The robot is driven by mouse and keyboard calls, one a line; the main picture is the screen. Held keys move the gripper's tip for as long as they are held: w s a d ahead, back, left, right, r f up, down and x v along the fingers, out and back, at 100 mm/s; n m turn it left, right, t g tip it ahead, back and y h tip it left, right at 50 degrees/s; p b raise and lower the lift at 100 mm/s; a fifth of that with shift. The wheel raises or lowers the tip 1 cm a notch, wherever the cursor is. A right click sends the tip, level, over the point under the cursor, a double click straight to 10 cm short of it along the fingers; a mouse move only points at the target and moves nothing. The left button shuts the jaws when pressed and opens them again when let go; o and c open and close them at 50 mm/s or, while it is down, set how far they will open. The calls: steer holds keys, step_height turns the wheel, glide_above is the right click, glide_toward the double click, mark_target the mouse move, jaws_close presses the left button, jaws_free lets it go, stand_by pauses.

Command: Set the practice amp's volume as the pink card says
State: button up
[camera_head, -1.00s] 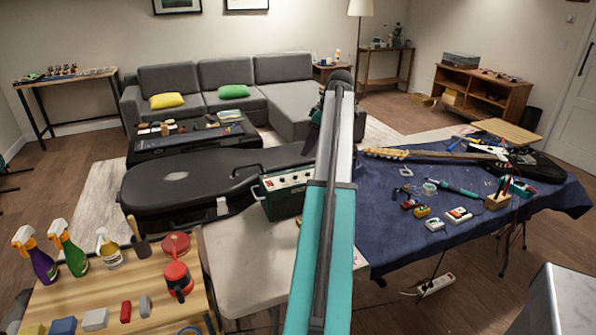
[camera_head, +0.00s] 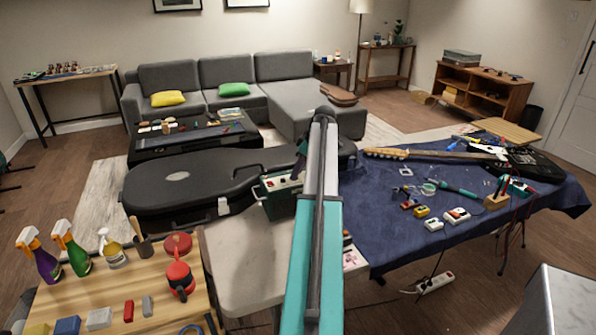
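The practice amp (camera_head: 270,206), a small green box with a cream control panel, stands at the back of the pale table, left of my arm. Its knobs are too small to read, and my arm hides its right side. My gripper (camera_head: 298,172) is a small dark shape at the panel's right end. I cannot tell whether it touches a knob, and its fingers are not clear. A pale card with pink marks (camera_head: 351,259) lies right of my arm at the table's edge, partly hidden; its writing is unreadable.
A black guitar case (camera_head: 170,195) lies behind the amp. At right, a blue-covered table (camera_head: 385,225) holds a guitar, pedals and tools. A wooden bench (camera_head: 95,285) with spray bottles is at front left. The pale table's left part is clear.

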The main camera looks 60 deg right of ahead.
steer(key=shift+f, duration=0.1)
jaws_close()
steer(key=shift+a+m, duration=0.1)
steer(key=shift+m, duration=0.4)
steer(key=m+h, duration=0.2)
steer(key=m, duration=0.2)
steer(key=shift+a, duration=0.2)
steer(key=m, duration=0.2)
steer(key=m+g+h, duration=0.1)
steer(key=m, duration=0.1)
steer(key=m+h, duration=0.1)
steer(key=m, duration=0.1)
steer(key=shift+w+a+m+g+p, duration=0.15)
steer(key=shift+w+m+g+p, duration=0.15)
steer(key=shift+p, duration=0.1)
stand_by(0.3)
